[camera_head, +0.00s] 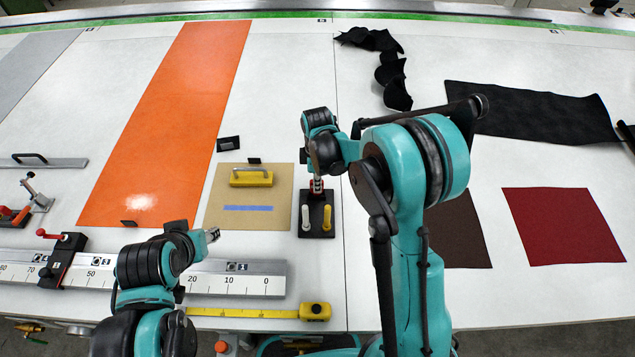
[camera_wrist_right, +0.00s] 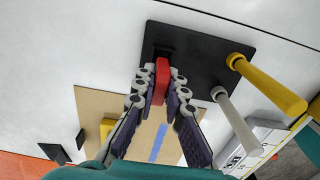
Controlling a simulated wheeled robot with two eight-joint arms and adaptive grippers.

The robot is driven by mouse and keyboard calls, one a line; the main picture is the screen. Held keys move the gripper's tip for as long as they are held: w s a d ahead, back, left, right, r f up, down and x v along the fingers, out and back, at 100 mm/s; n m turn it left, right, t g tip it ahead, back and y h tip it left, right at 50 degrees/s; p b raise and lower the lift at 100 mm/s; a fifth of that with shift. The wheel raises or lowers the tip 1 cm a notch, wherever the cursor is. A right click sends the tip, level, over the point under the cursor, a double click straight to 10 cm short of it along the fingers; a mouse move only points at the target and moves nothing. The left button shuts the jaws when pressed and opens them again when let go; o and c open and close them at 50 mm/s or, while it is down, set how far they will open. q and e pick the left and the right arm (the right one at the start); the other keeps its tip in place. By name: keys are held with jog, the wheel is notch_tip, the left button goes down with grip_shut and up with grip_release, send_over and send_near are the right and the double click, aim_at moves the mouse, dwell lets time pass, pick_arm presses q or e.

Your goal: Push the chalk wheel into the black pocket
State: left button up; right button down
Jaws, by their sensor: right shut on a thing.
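My right gripper (camera_head: 317,178) reaches down at the back of a black holder plate (camera_head: 316,230). In the right wrist view my right gripper (camera_wrist_right: 160,92) is shut on a red piece, which I take as the chalk wheel (camera_wrist_right: 161,78); it also shows in the head view (camera_head: 317,187). Its far end is at a dark raised block, likely the black pocket (camera_wrist_right: 162,50), on the plate (camera_wrist_right: 205,55). I cannot tell whether it is inside. My left gripper (camera_head: 213,235) hangs over the table at lower left, holding nothing visible; its opening is unclear.
A white peg (camera_head: 305,218) and a yellow peg (camera_head: 327,218) stand on the plate. A tan sheet (camera_head: 220,212) with a yellow-handled tool (camera_head: 251,180) lies left. A ruler rail (camera_head: 232,266) and tape measure (camera_head: 315,311) lie in front.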

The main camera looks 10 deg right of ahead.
jog(key=shift+f+b, duration=0.4)
jog(key=shift+f, duration=0.1)
jog(key=c, duration=1.5)
grip_release()
jog(key=shift+r, duration=0.1)
jog(key=shift+r, duration=0.1)
notch_tip(320, 180, up, 12)
jog(key=shift+f, duration=0.1)
